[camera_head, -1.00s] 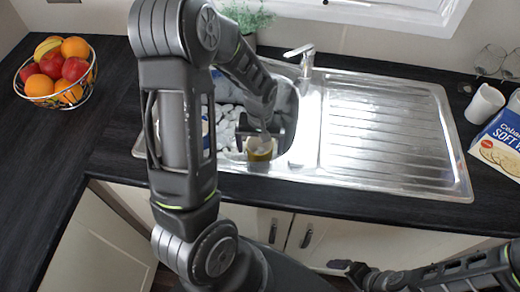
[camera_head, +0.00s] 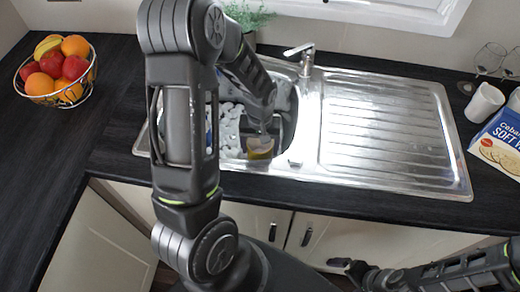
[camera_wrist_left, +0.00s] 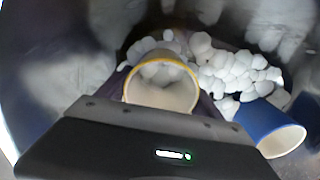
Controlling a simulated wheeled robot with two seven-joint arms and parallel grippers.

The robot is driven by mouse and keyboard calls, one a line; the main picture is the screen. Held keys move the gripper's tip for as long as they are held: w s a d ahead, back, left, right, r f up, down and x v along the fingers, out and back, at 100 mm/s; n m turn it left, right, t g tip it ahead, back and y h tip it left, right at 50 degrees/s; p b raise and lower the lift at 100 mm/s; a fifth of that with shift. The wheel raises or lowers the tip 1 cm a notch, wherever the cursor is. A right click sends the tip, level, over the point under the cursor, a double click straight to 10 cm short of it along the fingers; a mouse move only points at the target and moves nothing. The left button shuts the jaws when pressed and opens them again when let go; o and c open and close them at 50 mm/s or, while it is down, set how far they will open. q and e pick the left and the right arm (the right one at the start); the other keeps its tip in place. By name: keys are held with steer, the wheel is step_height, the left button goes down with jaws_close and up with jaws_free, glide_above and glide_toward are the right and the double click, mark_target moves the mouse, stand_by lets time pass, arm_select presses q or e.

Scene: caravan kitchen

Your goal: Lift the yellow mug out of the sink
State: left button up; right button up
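The yellow mug (camera_head: 259,150) is in the sink bowl, near its front right. In the left wrist view its yellow rim and pale inside (camera_wrist_left: 162,88) face the camera. My left gripper (camera_head: 262,140) reaches down into the sink, its dark fingers on both sides of the mug. The gripper body hides the mug's lower part in the wrist view, and I cannot tell whether the fingers press on it. My right gripper (camera_head: 350,268) is low in front of the cabinets, away from the sink; its fingers are too unclear to judge.
White pebble-like lumps (camera_wrist_left: 232,70) lie in the sink bowl. A blue cup (camera_wrist_left: 268,127) lies close to the mug on the right in the wrist view. The tap (camera_head: 304,58) stands behind the sink (camera_head: 390,130). The ribbed drainer is clear. A fruit basket (camera_head: 58,75) stands at left.

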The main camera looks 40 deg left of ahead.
arm_select(q)
steer(key=c, duration=1.4)
steer(key=shift+o, duration=0.2)
step_height(320, 180, up, 10)
steer(key=b, duration=0.1)
step_height(320, 180, up, 10)
steer(key=s+d+p, duration=0.1)
steer(key=s+p, duration=0.1)
steer(key=p, duration=0.3)
steer(key=shift+s+d+r+p, duration=0.2)
steer(key=shift+s+r+p, duration=0.1)
steer(key=shift+p, duration=0.1)
